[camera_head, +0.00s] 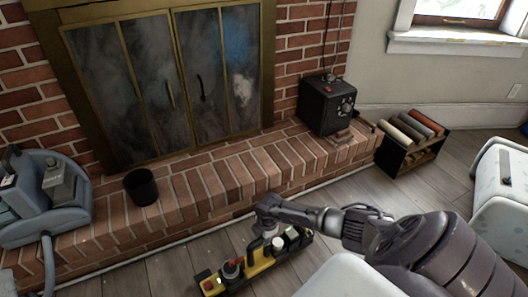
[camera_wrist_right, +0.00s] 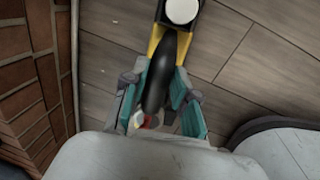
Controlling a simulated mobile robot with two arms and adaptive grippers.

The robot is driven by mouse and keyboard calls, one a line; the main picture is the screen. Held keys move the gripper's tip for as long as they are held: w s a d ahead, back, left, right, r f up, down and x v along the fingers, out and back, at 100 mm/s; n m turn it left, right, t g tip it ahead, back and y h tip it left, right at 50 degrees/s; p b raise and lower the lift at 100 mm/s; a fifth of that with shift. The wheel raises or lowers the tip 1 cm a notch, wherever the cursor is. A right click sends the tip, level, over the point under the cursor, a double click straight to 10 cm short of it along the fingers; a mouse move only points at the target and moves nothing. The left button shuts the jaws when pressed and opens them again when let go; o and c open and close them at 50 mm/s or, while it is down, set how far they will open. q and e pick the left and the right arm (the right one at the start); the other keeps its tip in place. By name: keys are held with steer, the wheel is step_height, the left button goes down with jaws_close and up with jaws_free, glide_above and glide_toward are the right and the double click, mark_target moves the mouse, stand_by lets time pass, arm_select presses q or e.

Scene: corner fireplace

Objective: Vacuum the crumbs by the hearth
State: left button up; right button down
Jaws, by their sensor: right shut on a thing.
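My right gripper (camera_head: 270,232) is low over the wood floor in front of the brick hearth (camera_head: 225,185). In the right wrist view its teal-padded fingers (camera_wrist_right: 161,98) are shut around the black handle of a yellow and black device (camera_head: 262,262). The device has a red button, white caps and dark knobs on top, and it lies along the floor beside the hearth. In the right wrist view a few tiny pale specks, possibly crumbs (camera_wrist_right: 84,73), lie on the floor near the brick. My left gripper is not in view.
A blue-grey machine with a hose (camera_head: 62,195) and a black cup (camera_head: 141,187) stand on the hearth at left. A black box with dials (camera_head: 326,106) stands at its right. A rack of rolls (camera_head: 410,145) and a pale rounded piece (camera_head: 500,190) are at right.

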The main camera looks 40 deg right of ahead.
steer(key=shift+w+r+p, duration=0.15)
steer(key=shift+r+p, duration=0.25)
steer(key=shift+r, duration=0.15)
steer(key=shift+r+p, duration=0.4)
steer(key=shift+p, duration=0.05)
steer(key=shift+r+p, duration=0.4)
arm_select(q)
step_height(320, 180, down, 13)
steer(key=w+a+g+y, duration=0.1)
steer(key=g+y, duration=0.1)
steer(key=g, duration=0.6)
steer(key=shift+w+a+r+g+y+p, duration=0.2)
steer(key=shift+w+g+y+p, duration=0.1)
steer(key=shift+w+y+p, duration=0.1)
arm_select(e)
steer(key=shift+r, duration=0.3)
stand_by(0.7)
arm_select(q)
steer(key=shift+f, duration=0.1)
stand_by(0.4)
